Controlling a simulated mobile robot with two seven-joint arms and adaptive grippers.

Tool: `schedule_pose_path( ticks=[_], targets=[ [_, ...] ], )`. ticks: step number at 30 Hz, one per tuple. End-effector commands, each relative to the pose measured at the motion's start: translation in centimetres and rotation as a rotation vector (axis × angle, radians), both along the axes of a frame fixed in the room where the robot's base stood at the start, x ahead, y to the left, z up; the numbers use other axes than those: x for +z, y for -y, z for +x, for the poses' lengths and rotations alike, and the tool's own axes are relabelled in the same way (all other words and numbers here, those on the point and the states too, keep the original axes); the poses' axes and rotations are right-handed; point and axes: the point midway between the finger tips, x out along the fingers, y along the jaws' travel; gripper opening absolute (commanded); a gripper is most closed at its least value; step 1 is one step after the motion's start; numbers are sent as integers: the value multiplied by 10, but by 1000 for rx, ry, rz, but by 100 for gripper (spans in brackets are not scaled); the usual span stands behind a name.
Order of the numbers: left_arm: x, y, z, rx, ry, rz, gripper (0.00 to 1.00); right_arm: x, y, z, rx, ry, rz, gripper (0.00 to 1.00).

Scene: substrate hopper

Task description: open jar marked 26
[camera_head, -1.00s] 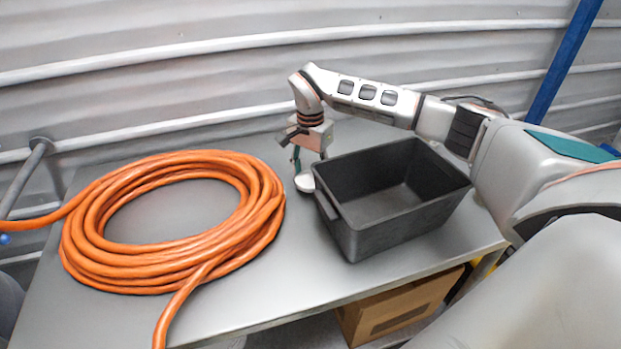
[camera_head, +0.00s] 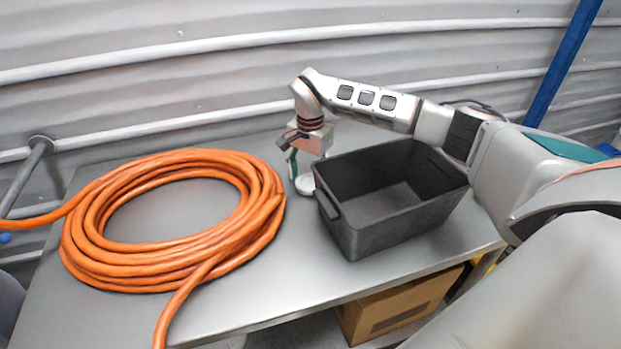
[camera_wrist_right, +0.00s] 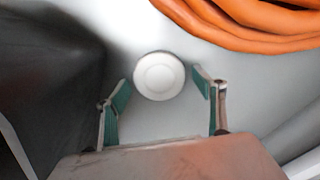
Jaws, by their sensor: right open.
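A small jar with a round white lid (camera_wrist_right: 159,76) stands on the table, and its pale top also shows beside the black bin in the head view (camera_head: 305,185). I cannot read any number on it. My right gripper (camera_wrist_right: 160,82) is open above the jar, with its green-padded fingers on either side of the lid. In the wrist view both fingers look apart from the lid. In the head view the right gripper (camera_head: 305,168) points down and partly hides the jar. My left gripper is not in view.
A black bin (camera_head: 345,222) stands close to the right of the jar. A coil of orange hose (camera_head: 255,225) lies to its left. The grey table (camera_head: 270,285) is bare in front. A cardboard box (camera_head: 390,312) is below the table, and a corrugated wall is behind.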

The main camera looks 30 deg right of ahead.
Motion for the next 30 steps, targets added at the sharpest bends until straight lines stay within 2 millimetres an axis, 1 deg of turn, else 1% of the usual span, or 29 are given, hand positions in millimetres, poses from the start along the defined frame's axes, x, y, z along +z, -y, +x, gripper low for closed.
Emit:
schedule_pose_path(
  ticks=[5,12,18,21,24,30],
  targets=[
    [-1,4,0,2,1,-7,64,22,1,2,0,6,-1,69],
    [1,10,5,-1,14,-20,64,70,0,2,0,6,-1,69],
    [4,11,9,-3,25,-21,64,103,0,1,0,5,-1,69],
    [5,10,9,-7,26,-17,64,113,0,1,0,3,-1,69],
    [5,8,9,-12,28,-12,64,118,0,1,-1,1,0,69],
    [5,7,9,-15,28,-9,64,121,-1,0,0,2,1,69]
  ],
)
